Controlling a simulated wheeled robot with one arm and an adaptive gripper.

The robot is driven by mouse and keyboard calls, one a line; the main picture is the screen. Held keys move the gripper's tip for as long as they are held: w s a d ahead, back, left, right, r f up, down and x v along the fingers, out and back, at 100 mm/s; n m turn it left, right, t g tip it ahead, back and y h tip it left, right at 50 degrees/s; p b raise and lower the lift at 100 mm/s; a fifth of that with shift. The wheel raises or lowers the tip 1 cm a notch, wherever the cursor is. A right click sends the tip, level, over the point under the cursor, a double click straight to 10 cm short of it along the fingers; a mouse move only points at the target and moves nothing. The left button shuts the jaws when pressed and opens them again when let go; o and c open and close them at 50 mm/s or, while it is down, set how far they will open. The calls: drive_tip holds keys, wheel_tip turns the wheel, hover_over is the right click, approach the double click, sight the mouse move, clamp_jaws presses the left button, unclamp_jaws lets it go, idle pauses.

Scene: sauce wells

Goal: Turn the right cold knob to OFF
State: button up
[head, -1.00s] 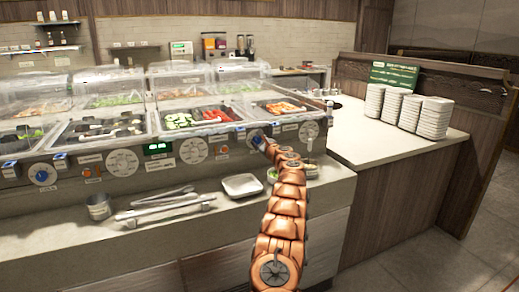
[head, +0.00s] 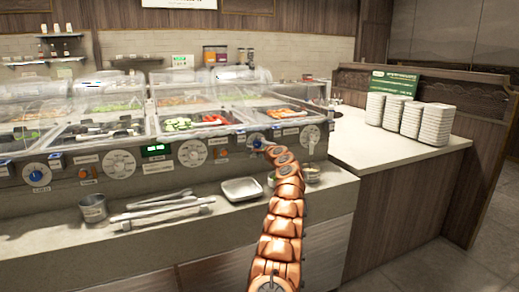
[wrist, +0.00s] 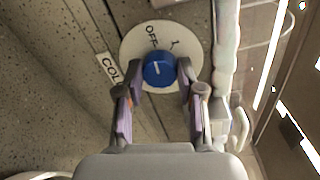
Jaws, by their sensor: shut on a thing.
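The right cold knob (wrist: 159,69) is blue with a short white mark, on a round white dial (wrist: 132,48) printed OFF and 1. The mark runs roughly up and down in the wrist view, close to the OFF direction; its exact aim is hard to tell. A COLD label (wrist: 108,68) is beside the dial. My gripper (wrist: 161,84) is shut on the knob, one finger on each side. In the head view the knob (head: 256,141) shows on the counter's front panel, with my gripper (head: 265,147) at it, small and partly hidden by my arm.
Another blue knob (head: 36,176) is at the panel's left. White dials (head: 191,153) and a green display (head: 156,150) lie between. Tongs (head: 160,212), a metal cup (head: 93,207) and a white tray (head: 242,189) are on the ledge below. Plate stacks (head: 410,117) stand on the right counter.

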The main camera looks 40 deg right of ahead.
idle(0.4)
drive_tip(key=o, duration=1.1)
drive_tip(key=shift+o, duration=0.2)
drive_tip(key=shift+s+a, duration=0.1)
drive_tip(key=shift+s, duration=0.05)
drive_tip(key=v, duration=1.1)
drive_tip(key=shift+s, duration=0.3)
idle(0.9)
